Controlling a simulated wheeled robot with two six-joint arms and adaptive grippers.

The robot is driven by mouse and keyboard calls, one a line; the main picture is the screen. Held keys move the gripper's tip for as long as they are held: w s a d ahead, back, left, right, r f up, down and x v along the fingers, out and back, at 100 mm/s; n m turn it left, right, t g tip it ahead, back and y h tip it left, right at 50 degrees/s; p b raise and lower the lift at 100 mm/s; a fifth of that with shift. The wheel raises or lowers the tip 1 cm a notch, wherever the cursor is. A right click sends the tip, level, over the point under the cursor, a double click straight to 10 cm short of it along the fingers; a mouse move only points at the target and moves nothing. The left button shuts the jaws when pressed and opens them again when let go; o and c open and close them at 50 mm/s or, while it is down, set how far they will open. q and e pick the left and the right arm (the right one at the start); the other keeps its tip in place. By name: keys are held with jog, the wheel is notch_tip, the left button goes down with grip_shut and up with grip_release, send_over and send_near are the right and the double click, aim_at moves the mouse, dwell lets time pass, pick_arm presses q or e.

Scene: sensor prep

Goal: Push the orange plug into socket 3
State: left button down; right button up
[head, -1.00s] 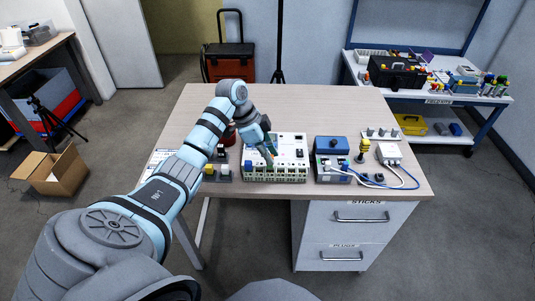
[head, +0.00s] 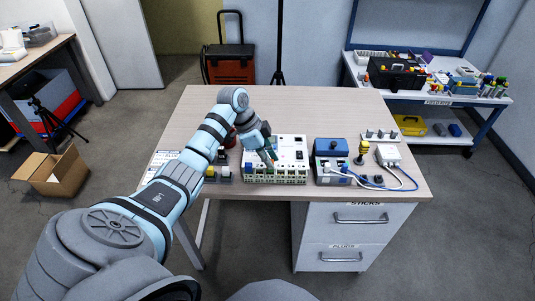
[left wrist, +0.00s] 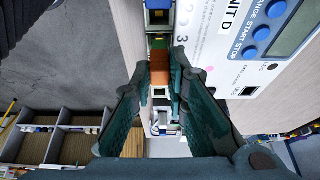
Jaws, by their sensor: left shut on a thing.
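The orange plug (left wrist: 160,68) lies between the fingertips of my left gripper (left wrist: 161,72) in the left wrist view. The fingers are shut on it. In the head view my left gripper (head: 268,158) reaches down to the front row of the white unit (head: 290,147); the plug is too small to make out there. My right gripper is not in view.
A blue-topped box (head: 331,147), a yellow knob piece (head: 362,148) and a white box with cables (head: 388,154) stand right of the unit. Small yellow and grey pieces (head: 222,170) lie to its left. The table's (head: 300,105) back half is clear.

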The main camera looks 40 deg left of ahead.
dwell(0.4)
pick_arm(q)
jog(key=shift+p, duration=0.4)
jog(key=shift+f+p, duration=0.65)
jog(key=shift+f, duration=0.15)
dwell(2.1)
jog(key=c, duration=1.5)
grip_release()
jog(key=shift+o, duration=0.8)
notch_tip(320, 180, up, 7)
jog(key=p, duration=0.7)
jog(key=shift+r+p, duration=0.15)
jog(key=shift+p, duration=0.2)
